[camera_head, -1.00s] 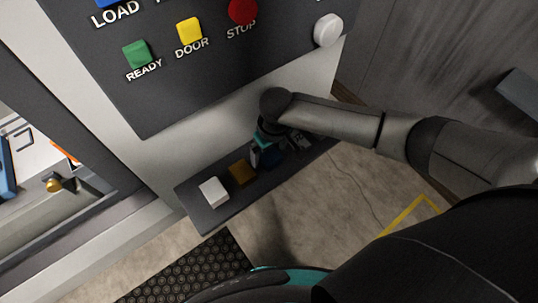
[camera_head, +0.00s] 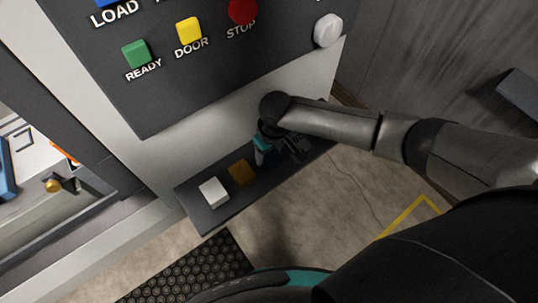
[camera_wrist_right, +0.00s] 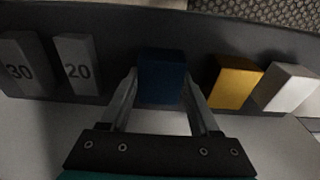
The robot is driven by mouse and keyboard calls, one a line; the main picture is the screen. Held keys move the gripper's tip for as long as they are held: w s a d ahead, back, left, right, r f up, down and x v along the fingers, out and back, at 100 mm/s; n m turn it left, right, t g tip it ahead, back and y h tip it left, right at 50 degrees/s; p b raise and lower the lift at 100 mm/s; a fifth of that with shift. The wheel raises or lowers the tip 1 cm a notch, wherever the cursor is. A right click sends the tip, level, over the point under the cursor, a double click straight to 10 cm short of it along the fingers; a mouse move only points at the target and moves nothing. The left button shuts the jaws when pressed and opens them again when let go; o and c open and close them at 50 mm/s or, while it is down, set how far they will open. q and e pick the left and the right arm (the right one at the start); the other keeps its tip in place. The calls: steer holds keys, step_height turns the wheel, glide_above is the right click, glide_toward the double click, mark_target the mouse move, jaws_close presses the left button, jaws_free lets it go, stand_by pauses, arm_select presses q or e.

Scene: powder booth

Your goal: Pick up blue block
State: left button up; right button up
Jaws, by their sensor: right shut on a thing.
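The dark blue block (camera_wrist_right: 161,70) is between the fingers of my right gripper (camera_wrist_right: 161,88) in the right wrist view. Both fingers press on its sides, so the gripper is shut on it. In the head view my right gripper (camera_head: 277,155) is over the dark shelf (camera_head: 215,216), and it hides most of the block. I cannot tell whether the block touches the shelf or is just above it. My left gripper is not in view.
A yellow block (camera_wrist_right: 234,82) and a white block (camera_wrist_right: 288,88) stand on one side. Grey blocks marked 20 (camera_wrist_right: 78,65) and 30 (camera_wrist_right: 22,65) stand on the other. The button panel (camera_head: 200,75) is above the shelf.

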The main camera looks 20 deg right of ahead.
jaws_close()
steer(key=shift+r, duration=0.2)
